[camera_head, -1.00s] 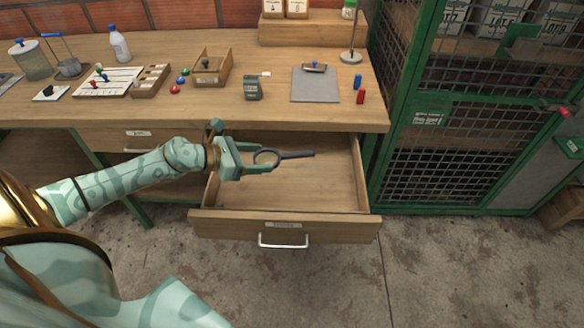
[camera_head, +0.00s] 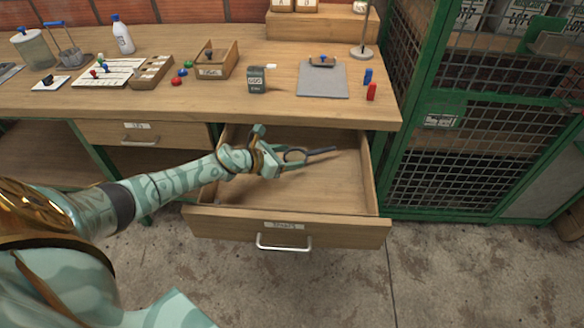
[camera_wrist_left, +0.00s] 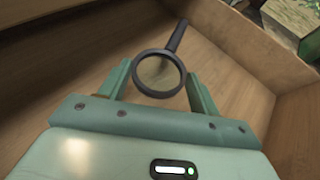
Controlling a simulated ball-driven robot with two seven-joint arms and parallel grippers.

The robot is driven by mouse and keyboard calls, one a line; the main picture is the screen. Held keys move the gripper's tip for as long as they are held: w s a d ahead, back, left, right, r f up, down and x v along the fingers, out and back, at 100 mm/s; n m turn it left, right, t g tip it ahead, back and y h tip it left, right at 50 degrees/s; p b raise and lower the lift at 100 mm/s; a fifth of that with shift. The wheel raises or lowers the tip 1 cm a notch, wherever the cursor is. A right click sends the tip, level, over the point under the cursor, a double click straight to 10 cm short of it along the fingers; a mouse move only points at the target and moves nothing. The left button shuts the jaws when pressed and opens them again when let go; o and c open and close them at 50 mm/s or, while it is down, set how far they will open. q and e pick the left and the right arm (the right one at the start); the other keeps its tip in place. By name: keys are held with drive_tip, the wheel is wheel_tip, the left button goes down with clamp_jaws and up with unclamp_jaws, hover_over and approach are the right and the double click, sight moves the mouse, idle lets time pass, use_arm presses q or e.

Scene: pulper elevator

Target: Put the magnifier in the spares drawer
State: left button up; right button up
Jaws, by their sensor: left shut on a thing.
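The magnifier (camera_head: 321,151) has a round dark rim and a dark handle. My left gripper (camera_head: 284,160) is shut on its rim, and the handle points right and slightly up. The open spares drawer (camera_head: 284,228) is below the bench top, and the gripper and magnifier are over its inside. In the left wrist view the magnifier (camera_wrist_left: 177,38) has its rim between the two fingers of the left gripper (camera_wrist_left: 160,85), above the drawer's wooden floor (camera_wrist_left: 225,60). I cannot tell how high it is above the floor. My right gripper is not in view.
The bench top (camera_head: 190,100) overhangs the back of the drawer. A green mesh cage (camera_head: 450,140) stands right of the drawer. The drawer floor looks clear.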

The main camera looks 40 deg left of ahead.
use_arm(q)
drive_tip(key=shift+w+d+f, duration=0.2)
drive_tip(key=shift+d+f, duration=0.05)
drive_tip(key=shift+f, duration=0.1)
wheel_tip(320, 180, down, 4)
drive_tip(key=b, duration=0.2)
drive_tip(key=shift+w+r+b, duration=0.1)
drive_tip(key=shift+r+b, duration=0.1)
drive_tip(key=shift+b, duration=0.1)
drive_tip(key=shift+r, duration=0.3)
drive_tip(key=shift+f, duration=0.3)
drive_tip(key=o, duration=1)
drive_tip(key=shift+r, duration=0.1)
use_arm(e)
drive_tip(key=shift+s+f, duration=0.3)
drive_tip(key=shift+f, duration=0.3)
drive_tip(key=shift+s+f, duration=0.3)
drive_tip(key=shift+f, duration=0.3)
use_arm(q)
drive_tip(key=shift+r, duration=0.1)
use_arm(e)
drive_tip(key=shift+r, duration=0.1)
